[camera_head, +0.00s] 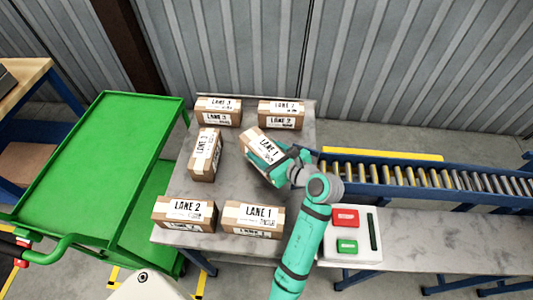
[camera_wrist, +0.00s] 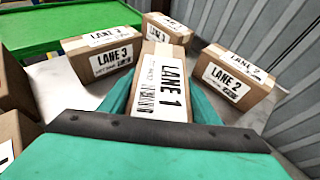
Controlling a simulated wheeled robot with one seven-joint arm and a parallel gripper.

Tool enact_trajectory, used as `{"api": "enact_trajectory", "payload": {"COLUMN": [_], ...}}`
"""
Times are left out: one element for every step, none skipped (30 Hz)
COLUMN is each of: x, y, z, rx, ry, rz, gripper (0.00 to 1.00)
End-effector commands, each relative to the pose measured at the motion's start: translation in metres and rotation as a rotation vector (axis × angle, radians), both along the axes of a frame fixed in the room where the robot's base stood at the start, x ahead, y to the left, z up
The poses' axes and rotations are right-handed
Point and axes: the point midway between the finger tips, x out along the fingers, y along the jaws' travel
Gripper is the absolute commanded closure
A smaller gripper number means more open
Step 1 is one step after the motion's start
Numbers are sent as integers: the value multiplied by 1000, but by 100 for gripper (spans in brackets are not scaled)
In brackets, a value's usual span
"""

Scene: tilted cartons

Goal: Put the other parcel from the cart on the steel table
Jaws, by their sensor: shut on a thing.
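My gripper (camera_head: 270,158) is shut on a brown parcel (camera_head: 258,142) with a white LANE 1 label, over the middle of the grey steel table (camera_head: 237,185). The parcel is tilted; I cannot tell whether it touches the tabletop. In the wrist view the held parcel (camera_wrist: 161,85) sits between the two teal fingers of the gripper (camera_wrist: 160,105), its label facing me. The green cart (camera_head: 100,150) stands left of the table, its top shelf bare. The visible part of its lower shelf is bare too.
Several parcels stand around the held one: LANE 3 (camera_head: 205,153) at left, LANE 3 (camera_head: 218,112) and LANE 2 (camera_head: 281,114) behind, LANE 2 (camera_head: 184,211) and LANE 1 (camera_head: 253,217) in front. A roller conveyor (camera_head: 420,176) and button box (camera_head: 350,250) are at right.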

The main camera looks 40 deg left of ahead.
Motion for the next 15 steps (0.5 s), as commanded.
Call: {"api": "enact_trajectory", "payload": {"x": [1,2,2,1,1,2,2,2,2,2,3,3,3,4,4], "y": [0,1,1,1,0,1,1,0,0,0,0,-1,-1,-2,-2], "z": [-4,-7,-13,-18,-23,-28,-31,-33,-35,-36,-36,-36,-35,-35,-35], "rx": [0,1,1,1,0,1,2,1,1,1,1,2,2,2,2], "ry": [1,0,3,4,4,4,2,0,0,0,0,-1,-1,-1,-2], "rz": [0,-1,-1,-1,-1,-2,-2,-1,-1,-2,-3,-4,-5,-5,-6], "gripper": [77,77,77,77,77,77,77,77,77,77,77,77,77,77,77]}}
